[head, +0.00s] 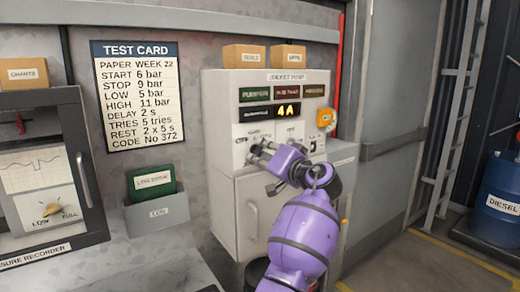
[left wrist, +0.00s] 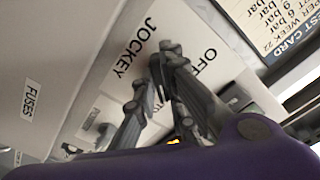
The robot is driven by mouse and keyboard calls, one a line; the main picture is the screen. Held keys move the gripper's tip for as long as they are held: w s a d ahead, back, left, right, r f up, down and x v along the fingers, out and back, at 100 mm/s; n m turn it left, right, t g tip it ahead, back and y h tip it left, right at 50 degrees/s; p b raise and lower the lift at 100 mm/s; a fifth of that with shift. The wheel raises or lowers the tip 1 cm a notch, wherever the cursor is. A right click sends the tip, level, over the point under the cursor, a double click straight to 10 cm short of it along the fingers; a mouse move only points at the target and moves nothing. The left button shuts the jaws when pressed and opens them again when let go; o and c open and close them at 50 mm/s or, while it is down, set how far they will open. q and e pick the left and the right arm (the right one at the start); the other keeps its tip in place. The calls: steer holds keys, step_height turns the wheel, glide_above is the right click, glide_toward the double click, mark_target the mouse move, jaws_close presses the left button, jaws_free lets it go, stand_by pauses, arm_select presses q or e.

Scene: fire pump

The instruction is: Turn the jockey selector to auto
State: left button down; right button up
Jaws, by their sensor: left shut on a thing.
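The jockey selector is on the panel of a pale grey control cabinet (head: 225,100); my gripper mostly hides it in the head view. My left gripper (head: 259,151) reaches the panel's left part from the front right. In the left wrist view its fingers (left wrist: 156,72) are closed around a small dark part between the JOCKEY label (left wrist: 134,47) and the OFF label (left wrist: 203,61), which I take to be the selector knob. The angle of the knob cannot be told. My right gripper is not in view.
A display (head: 287,110) reads 4A below several indicator plates. A test card (head: 138,97) hangs left. A recorder (head: 40,170) is at far left.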

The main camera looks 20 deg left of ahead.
arm_select(q)
steer(key=shift+m+p, duration=0.4)
steer(key=shift+m, duration=0.6)
steer(key=c, duration=1.8)
jaws_free()
steer(key=v, duration=1.2)
steer(key=shift+s, duration=0.1)
